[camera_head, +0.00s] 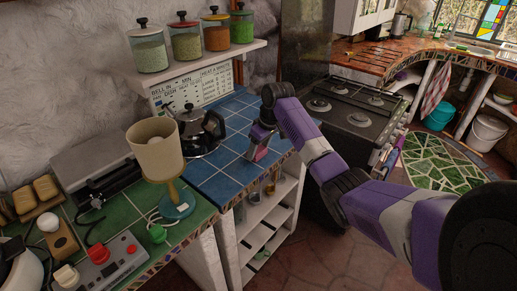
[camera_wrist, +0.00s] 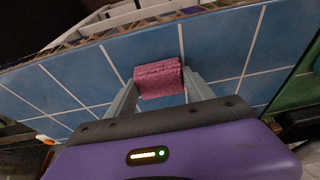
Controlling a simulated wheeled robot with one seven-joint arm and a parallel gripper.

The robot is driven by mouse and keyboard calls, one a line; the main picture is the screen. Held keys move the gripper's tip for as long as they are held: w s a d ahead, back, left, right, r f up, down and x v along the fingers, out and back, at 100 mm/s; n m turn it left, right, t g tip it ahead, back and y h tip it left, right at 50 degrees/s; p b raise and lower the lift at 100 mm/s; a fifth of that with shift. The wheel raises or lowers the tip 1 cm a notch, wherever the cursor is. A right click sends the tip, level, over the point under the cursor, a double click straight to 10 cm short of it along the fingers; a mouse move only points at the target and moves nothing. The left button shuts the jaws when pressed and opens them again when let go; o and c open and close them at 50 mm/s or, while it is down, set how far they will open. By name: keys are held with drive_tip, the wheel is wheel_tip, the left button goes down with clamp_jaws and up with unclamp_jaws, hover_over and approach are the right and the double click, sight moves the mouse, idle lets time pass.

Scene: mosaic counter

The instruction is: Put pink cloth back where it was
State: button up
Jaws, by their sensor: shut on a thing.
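The pink cloth (camera_wrist: 159,78) is a small folded or rolled bundle between my gripper's two fingers in the wrist view. My gripper (camera_wrist: 158,92) is shut on it, one finger at each side. In the head view my gripper (camera_head: 259,149) points down over the blue tiled counter (camera_head: 222,177), near its front right part, and a bit of the pink cloth (camera_head: 261,155) shows at its tip. The cloth is at or just above the tiles; I cannot tell whether it touches them.
A dark kettle (camera_head: 199,134) stands left of my gripper on the counter. A lamp (camera_head: 155,150) stands on the green tiles further left. The stove (camera_head: 345,110) is to the right. Open shelves (camera_head: 262,235) lie below the counter's front edge. The blue tiles around the cloth are clear.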

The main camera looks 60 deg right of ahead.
drive_tip(key=o, duration=1.3)
drive_tip(key=v, duration=1.2)
drive_tip(key=shift+b, duration=0.4)
